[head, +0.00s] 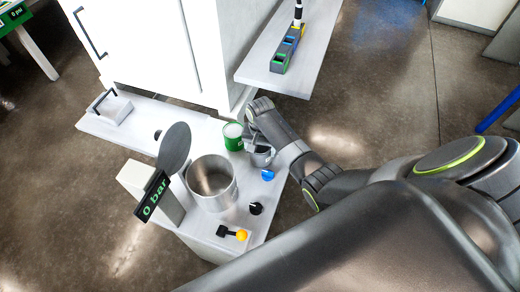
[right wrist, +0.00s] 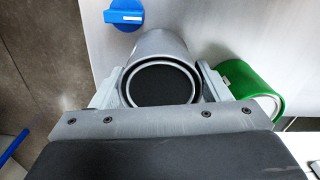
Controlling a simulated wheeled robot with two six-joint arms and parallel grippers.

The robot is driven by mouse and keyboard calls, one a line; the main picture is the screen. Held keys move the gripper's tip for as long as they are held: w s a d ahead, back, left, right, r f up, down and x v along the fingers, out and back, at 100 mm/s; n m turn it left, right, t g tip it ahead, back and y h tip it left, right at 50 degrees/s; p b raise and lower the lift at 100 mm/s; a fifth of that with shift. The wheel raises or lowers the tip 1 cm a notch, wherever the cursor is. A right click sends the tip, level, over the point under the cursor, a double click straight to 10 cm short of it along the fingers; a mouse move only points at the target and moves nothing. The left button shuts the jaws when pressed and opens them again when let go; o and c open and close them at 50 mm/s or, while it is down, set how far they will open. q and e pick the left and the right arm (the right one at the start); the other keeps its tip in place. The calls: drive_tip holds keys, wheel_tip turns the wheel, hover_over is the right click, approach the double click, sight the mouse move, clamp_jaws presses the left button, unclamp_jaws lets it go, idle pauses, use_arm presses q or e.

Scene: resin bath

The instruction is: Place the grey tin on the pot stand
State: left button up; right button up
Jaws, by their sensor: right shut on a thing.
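The grey tin (head: 262,158) is at the right side of the pale bench, beside a green tin (head: 233,137). My right gripper (head: 257,143) is shut on it, with one finger on each side. In the right wrist view the grey tin (right wrist: 163,84) shows its round rim and dark top between the jaws (right wrist: 163,92), and the green tin (right wrist: 250,88) is just to the right. I cannot tell whether the grey tin touches the bench. I cannot make out for certain which part is the pot stand. My left gripper is not in view.
An open steel pot (head: 211,183) with a raised lid (head: 174,147) stands on the bench beside a "0 bar" display (head: 152,196). A blue knob (head: 267,174), a black knob (head: 255,208) and a yellow-ended lever (head: 241,235) lie to the right. A white cabinet (head: 160,50) rises behind.

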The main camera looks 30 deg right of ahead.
drive_tip(key=shift+f, duration=0.55)
drive_tip(key=shift+f, duration=0.15)
drive_tip(key=o, duration=1)
drive_tip(key=shift+r, duration=0.75)
wheel_tip(320, 180, up, 11)
drive_tip(key=shift+f, duration=0.1)
